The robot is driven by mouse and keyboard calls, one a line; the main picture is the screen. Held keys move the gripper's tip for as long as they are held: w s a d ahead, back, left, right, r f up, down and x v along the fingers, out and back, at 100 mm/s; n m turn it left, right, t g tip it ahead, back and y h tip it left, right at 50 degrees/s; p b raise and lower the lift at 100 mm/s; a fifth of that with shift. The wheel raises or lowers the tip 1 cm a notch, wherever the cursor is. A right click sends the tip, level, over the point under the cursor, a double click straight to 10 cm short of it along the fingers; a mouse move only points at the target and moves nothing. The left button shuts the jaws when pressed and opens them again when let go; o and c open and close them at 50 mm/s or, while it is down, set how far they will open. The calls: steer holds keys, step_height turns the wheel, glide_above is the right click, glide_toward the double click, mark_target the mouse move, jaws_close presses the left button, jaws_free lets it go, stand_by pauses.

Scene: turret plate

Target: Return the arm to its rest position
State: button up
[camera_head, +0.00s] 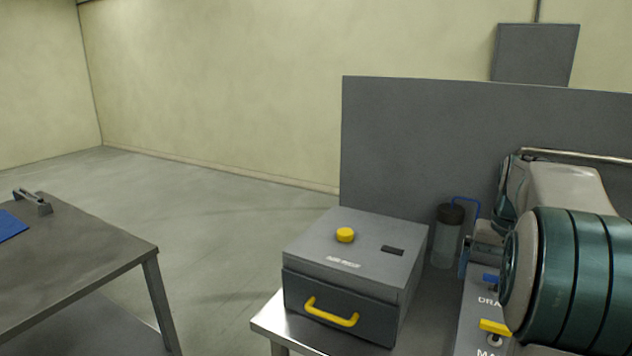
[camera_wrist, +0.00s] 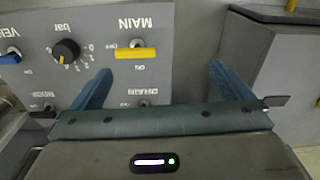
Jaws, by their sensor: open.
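My gripper (camera_wrist: 160,69) shows in the wrist view with its two blue fingers wide apart and nothing between them. It is over a grey panel (camera_wrist: 186,28) that carries a yellow lever (camera_wrist: 135,53) marked MAIN, a black knob (camera_wrist: 67,50) marked bar, and a blue lever (camera_wrist: 10,59) at the left. The left finger overlaps the panel face in the picture; contact cannot be told. In the head view my arm (camera_head: 575,280) fills the right side and hides much of the panel; its yellow lever (camera_head: 495,327) and a blue lever (camera_head: 491,278) show.
A grey box (camera_head: 355,250) with a yellow knob and yellow handle stands on a metal bench (camera_head: 268,322), left of my arm. Behind it are a clear bottle (camera_head: 444,243) and a grey backboard (camera_head: 410,140). Another table (camera_head: 85,262) stands at left. Open floor lies between.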

steer(key=s+a+f+n+t, duration=0.1)
steer(key=s+a+n, duration=0.1)
steer(key=s+a, duration=0.45)
steer(key=s+a+f+n, duration=0.1)
steer(key=s+a, duration=0.2)
steer(key=a, duration=0.7)
steer(key=s+a+f+n, duration=0.1)
steer(key=s+a+f, duration=0.1)
steer(key=s+a, duration=0.1)
steer(key=s+a+f+n+t, duration=0.1)
steer(key=s+a+f, duration=0.2)
steer(key=s, duration=0.3)
steer(key=shift+s+a+f+n, duration=0.25)
steer(key=shift+a+f+n, duration=0.05)
steer(key=shift+a, duration=0.15)
